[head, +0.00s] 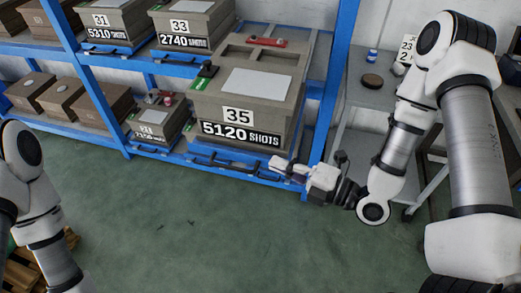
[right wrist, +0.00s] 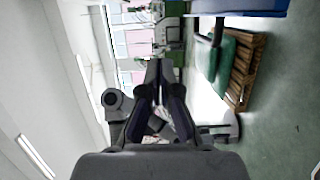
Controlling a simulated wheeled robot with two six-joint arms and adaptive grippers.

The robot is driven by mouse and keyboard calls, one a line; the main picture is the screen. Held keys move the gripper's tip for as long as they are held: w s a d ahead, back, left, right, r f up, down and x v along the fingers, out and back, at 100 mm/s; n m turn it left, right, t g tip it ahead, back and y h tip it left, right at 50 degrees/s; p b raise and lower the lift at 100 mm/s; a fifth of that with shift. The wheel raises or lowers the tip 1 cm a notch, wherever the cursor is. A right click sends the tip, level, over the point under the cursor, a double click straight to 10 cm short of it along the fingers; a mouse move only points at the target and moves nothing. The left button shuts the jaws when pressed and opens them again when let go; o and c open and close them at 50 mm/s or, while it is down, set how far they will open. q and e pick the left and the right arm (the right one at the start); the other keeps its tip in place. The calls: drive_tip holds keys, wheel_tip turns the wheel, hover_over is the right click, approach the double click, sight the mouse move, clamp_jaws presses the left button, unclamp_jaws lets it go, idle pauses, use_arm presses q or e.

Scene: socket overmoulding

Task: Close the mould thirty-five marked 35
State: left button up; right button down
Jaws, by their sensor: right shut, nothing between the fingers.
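The mould marked 35 (head: 250,98) is a large grey-brown block on the lower level of the blue rack. Its front carries a "35" plate and a "5120 SHOTS" label. A pale panel, a black knob and a red part (head: 267,42) show on its top. I cannot tell whether its halves meet fully. My right gripper (head: 278,164) is at the rack's lower front edge, below and right of the labels, apart from the mould's face. In the right wrist view its fingers (right wrist: 155,66) are together and empty. My left arm shows at the left edge, its gripper out of frame.
Moulds 31 (head: 110,19) and 33 (head: 187,22) stand on the upper level. A smaller mould (head: 158,122) sits left of mould 35. Black handles (head: 227,158) line the rack's lower front. A grey table (head: 372,95) stands right.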

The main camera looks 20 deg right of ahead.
sight(248, 135)
drive_tip(key=w+a+p, duration=0.1)
drive_tip(key=w, duration=0.2)
drive_tip(key=w+a+p, duration=0.1)
drive_tip(key=w, duration=0.3)
drive_tip(key=w+a+p, duration=0.1)
drive_tip(key=w+a, duration=0.1)
drive_tip(key=w, duration=0.2)
drive_tip(key=shift+a, duration=0.15)
